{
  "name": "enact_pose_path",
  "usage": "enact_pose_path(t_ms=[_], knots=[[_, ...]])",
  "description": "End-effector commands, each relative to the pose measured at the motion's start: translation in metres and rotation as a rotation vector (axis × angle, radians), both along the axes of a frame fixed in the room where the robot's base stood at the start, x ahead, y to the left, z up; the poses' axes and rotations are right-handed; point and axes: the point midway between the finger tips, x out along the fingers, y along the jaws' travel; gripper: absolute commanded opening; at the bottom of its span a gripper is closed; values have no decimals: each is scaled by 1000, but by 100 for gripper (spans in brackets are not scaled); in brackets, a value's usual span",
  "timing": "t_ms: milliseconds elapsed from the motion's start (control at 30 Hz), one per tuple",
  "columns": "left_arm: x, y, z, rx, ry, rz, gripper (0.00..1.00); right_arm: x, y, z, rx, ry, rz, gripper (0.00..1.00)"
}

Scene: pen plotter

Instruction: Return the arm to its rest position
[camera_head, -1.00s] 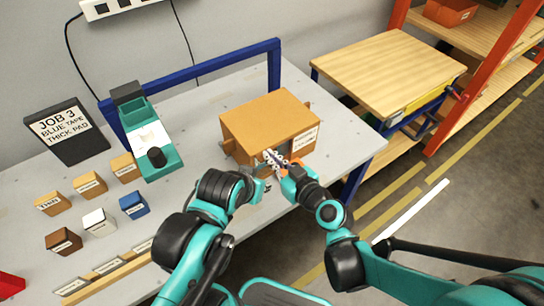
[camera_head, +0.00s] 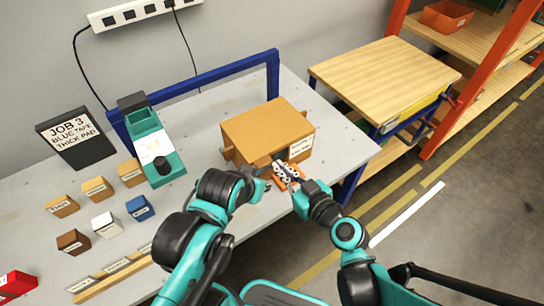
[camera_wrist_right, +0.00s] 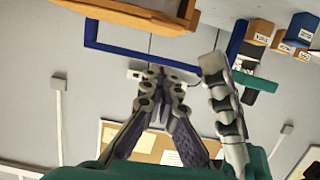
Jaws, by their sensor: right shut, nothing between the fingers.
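My right gripper (camera_head: 281,168) is in front of the near side of the brown cardboard box (camera_head: 262,128) on the grey bench. It is shut and holds nothing. In the right wrist view its fingers (camera_wrist_right: 162,78) show close together at the tips, with no object between them. My left gripper (camera_head: 257,186) is just left of the right one, near the bench's front edge. Its fingers are small and partly hidden, so I cannot tell whether they are open. Whether the right fingertips touch the box is unclear.
A blue frame (camera_head: 205,77) rises behind. A wooden-topped table (camera_head: 385,72) stands right of the bench. The floor at right is clear.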

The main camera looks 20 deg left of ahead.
Motion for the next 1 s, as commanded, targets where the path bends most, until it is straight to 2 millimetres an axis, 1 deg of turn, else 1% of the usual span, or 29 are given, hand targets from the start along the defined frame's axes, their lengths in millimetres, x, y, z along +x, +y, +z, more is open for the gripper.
enact_pose_path(t_ms=[33, 100, 200, 300, 567, 667, 767, 833, 867, 900, 967, 1000], knots=[[0, 0, 5, 0, 0, 0, 27, -5, -8, 4, 0, 0, -3, 0], [0, 0, 8, 0, 0, 0, 27, -11, -16, 7, 0, 0, -3, 0], [0, 0, 10, 0, 0, 0, 27, -17, -24, 8, 0, 0, -2, 0], [0, 0, 11, 0, 0, 0, 27, -20, -27, 9, 0, 0, -1, 0], [0, 0, 11, 0, 0, 0, 27, -20, -29, 8, -2, 4, -3, 0], [0, 0, 11, 0, 0, 0, 27, -16, -39, 6, -23, 37, -26, 0], [0, 0, 11, 0, 0, 0, 27, -8, -64, 0, -73, 123, -90, 0], [0, 0, 11, 0, 0, 0, 27, -3, -93, -6, -121, 213, -168, 0], [0, 0, 11, 0, 0, 0, 27, -1, -108, -8, -142, 256, -210, 0], [0, 0, 11, 0, 0, 0, 27, -1, -129, -12, -171, 314, -273, 0], [0, 0, 11, 0, 0, 0, 27, -3, -163, -15, -209, 396, -376, 0], [0, 0, 11, 0, 0, 0, 27, -7, -185, -16, -231, 448, -449, 0]])
